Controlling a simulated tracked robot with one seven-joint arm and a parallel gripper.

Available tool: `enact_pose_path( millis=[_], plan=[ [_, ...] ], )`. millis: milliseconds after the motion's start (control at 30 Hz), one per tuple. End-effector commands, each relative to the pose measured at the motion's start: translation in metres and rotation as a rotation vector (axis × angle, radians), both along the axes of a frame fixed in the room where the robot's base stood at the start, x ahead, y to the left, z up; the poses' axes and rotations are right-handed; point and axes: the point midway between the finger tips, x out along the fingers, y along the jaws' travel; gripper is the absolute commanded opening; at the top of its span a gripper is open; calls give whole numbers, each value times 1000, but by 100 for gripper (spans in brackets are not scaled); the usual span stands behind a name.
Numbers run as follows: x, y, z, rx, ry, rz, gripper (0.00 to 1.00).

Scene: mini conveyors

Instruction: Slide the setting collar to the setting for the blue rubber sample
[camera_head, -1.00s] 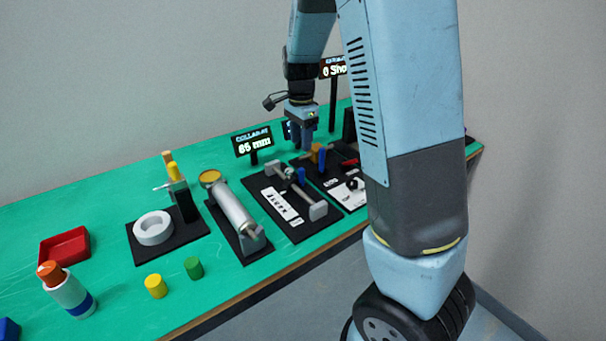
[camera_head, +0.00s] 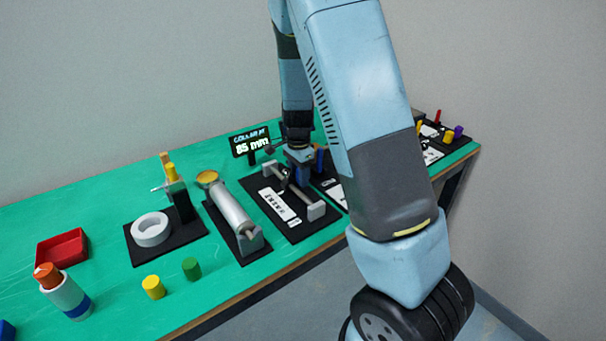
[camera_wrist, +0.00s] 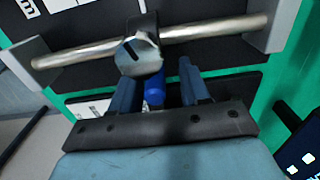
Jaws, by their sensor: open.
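The setting collar (camera_wrist: 138,55) is a grey ring on a steel rod (camera_wrist: 210,29) in the wrist view. A blue peg (camera_wrist: 154,92) sits beside it toward my gripper. My gripper (camera_wrist: 160,82) is open, its fingers on either side of the blue peg, with a gap visible on the right. In the head view my gripper (camera_head: 297,175) is low over the rod fixture (camera_head: 316,210) and hides the collar. A display (camera_head: 250,142) behind reads "COLLAR AT 85 mm". A white label strip (camera_head: 278,205) lies along the rod; its print is too small to read.
A grey cylinder fixture (camera_head: 233,214) and a stand with a white ring (camera_head: 151,229) are to the left. Yellow (camera_head: 153,287) and green (camera_head: 191,268) cylinders stand near the front edge. A red tray (camera_head: 62,250) is far left. More fixtures lie right, partly behind my arm.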

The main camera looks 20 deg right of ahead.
Motion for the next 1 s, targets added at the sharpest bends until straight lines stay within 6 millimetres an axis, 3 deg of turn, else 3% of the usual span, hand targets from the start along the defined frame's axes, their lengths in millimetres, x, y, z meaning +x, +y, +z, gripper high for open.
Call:
enact_pose_path(
  millis=[200, 700, 1000],
  plan=[
    [0, -1, 0, 0, 0, -1, 46],
    [0, -1, 0, 0, 0, -2, 0],
    [0, -2, 0, 0, 0, -3, 0]
  ],
)
